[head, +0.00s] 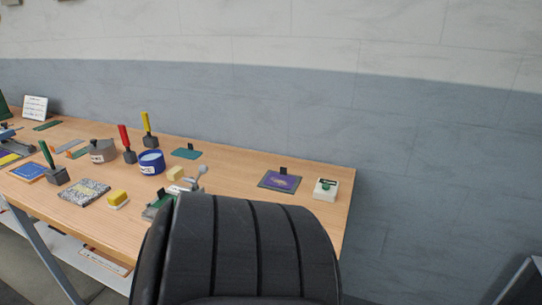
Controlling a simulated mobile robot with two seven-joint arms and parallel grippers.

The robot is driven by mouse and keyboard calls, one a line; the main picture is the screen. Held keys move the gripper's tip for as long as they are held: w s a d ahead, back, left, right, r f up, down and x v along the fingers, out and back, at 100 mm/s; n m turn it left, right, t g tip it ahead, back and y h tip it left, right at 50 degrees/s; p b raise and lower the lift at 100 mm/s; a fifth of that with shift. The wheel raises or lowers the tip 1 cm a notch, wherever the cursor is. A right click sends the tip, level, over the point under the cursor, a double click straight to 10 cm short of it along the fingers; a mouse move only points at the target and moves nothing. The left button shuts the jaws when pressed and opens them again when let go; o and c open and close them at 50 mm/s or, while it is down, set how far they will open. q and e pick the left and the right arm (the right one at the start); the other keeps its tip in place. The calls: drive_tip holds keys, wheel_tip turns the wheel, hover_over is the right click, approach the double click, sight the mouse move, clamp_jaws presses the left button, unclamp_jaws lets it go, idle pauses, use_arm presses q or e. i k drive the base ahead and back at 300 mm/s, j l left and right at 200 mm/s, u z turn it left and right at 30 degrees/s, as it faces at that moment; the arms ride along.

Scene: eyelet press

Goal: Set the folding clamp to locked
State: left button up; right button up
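I cannot tell for certain which thing is the folding clamp. A dark plate with a purple top (282,182) and a small black upright piece lies farther right. A teal plate (187,153) with a similar black piece lies at the back. Neither of my grippers is in view.
The black ribbed shape (240,245), like a chair back, blocks the table's (235,180) front right. A white box with a green button (325,189) sits near the right end.

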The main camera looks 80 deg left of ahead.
sight(202, 168)
drive_tip(key=i+u, duration=0.15)
drive_tip(key=u, duration=0.25)
drive_tip(key=i+u, duration=0.15)
drive_tip(key=u, duration=0.3)
drive_tip(key=i+u, duration=0.2)
drive_tip(key=u, duration=0.2)
drive_tip(key=i+l+u, duration=0.1)
drive_tip(key=u, duration=0.35)
drive_tip(key=i+u, duration=0.15)
drive_tip(key=u, duration=0.25)
drive_tip(key=i+l+u, duration=0.1)
drive_tip(key=u, duration=0.35)
drive_tip(key=i+l+u, duration=0.15)
drive_tip(key=u, duration=0.25)
drive_tip(key=i+l+u, duration=0.1)
drive_tip(key=u, duration=0.35)
